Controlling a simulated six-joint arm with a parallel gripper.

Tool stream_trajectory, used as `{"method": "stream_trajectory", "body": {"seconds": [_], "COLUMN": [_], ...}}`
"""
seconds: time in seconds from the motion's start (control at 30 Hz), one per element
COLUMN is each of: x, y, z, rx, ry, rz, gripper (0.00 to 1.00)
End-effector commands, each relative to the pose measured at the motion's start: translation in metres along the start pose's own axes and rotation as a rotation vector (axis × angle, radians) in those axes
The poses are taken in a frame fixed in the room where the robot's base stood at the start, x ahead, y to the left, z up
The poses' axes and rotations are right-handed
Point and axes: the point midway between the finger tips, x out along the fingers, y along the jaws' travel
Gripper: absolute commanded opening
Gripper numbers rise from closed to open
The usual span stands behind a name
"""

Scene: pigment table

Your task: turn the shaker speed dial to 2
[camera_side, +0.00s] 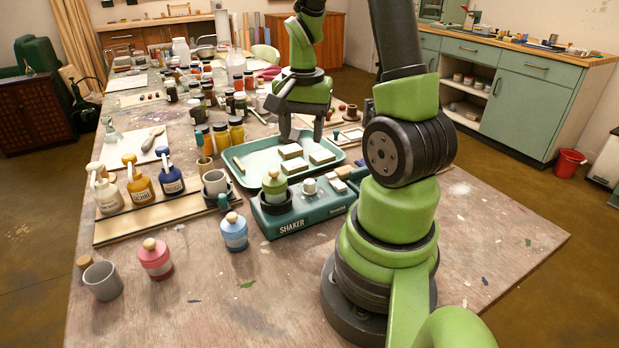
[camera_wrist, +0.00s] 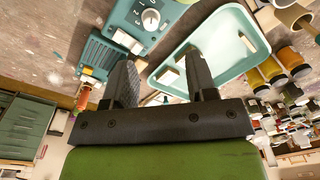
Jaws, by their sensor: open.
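The shaker (camera_side: 301,212) is a green-teal box with "SHAKER" on its front, standing left of my arm's base. A green bottle (camera_side: 274,184) sits in the dark holder on its left end. My gripper (camera_side: 303,136) is open and empty above the tray behind the shaker. In the wrist view its two fingers (camera_wrist: 160,76) point toward the shaker and tray, apart from the dial.
The tray (camera_side: 239,148) behind the shaker holds several pale blocks. Pump bottles (camera_side: 139,182) stand on a wooden strip at left. A blue bottle (camera_side: 234,233), a red bottle (camera_side: 155,260) and a grey mug (camera_side: 103,281) stand in front. The front right table is clear.

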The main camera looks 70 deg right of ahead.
Motion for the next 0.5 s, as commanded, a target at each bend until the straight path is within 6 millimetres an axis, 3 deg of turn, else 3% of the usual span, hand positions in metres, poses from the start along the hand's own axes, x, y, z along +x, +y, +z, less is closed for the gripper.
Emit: {"method": "stream_trajectory", "body": {"seconds": [0.17,0.33,0.5], "x": [0.019,0.037,0.068], "y": [0.012,0.014,0.015], "z": [-0.012,-0.011,-0.01], "rx": [0.083,0.086,0.084], "ry": [-0.028,-0.033,-0.034], "rz": [0.039,0.043,0.044], "gripper": [0.52,0.52,0.52]}}
